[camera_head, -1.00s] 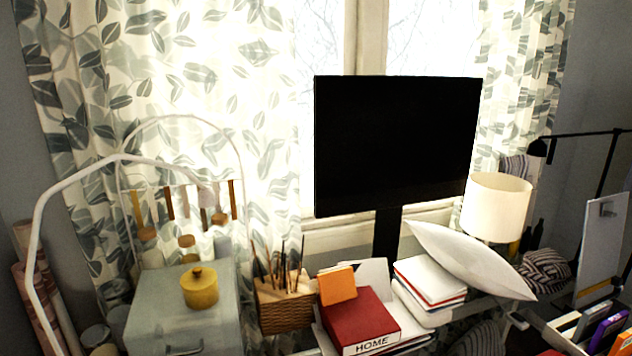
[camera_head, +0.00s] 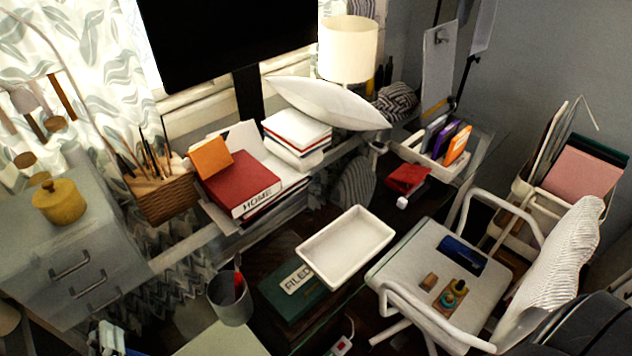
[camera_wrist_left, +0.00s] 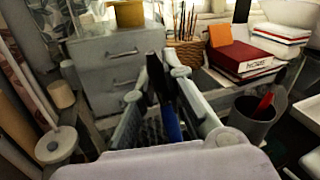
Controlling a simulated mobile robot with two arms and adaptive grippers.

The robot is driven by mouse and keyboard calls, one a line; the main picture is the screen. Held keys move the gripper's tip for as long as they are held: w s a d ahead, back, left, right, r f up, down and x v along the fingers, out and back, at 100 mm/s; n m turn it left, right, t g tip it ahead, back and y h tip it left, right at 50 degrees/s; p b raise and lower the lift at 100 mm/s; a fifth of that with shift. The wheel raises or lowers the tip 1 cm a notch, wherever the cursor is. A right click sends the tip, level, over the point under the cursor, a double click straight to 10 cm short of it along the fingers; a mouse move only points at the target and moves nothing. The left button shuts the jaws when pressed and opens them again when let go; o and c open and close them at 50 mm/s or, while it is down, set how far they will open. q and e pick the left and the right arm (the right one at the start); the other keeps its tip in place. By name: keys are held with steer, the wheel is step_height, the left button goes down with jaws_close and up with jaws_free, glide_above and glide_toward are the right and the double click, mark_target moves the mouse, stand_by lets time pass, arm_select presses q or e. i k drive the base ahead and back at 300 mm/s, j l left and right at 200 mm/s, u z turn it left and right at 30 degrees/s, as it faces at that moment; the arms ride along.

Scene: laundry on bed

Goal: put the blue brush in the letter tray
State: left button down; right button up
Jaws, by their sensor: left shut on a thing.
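My left gripper (camera_head: 106,340) shows at the bottom left of the head view, mostly cut off by the frame edge. In the left wrist view its fingers (camera_wrist_left: 165,95) are shut on the blue brush (camera_wrist_left: 171,124), which has a blue lower part and a dark upper part. The brush is held in the air in front of the grey drawer unit. The letter tray (camera_head: 345,246) is a shallow white tray, empty, right of centre in the head view. It lies beside a green box, well to the right of my left gripper. My right gripper is not in view.
A mesh cup (camera_head: 231,300) with a red item stands between my left gripper and the tray. A green box (camera_head: 291,289) is next to the tray. A white chair (camera_head: 400,262) with small items on its seat is right. A drawer unit (camera_head: 65,265) stands left.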

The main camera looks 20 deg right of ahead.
mark_target(346, 248)
steer(key=l+z, duration=0.1)
steer(key=z, duration=0.3)
steer(key=l+z, duration=0.15)
steer(key=z, duration=0.25)
steer(key=i+z, duration=0.1)
steer(key=z, duration=0.3)
steer(key=i+l+z, duration=0.1)
steer(key=z, duration=0.3)
steer(key=i+l+u, duration=0.1)
steer(key=u, duration=0.4)
steer(key=i, duration=0.1)
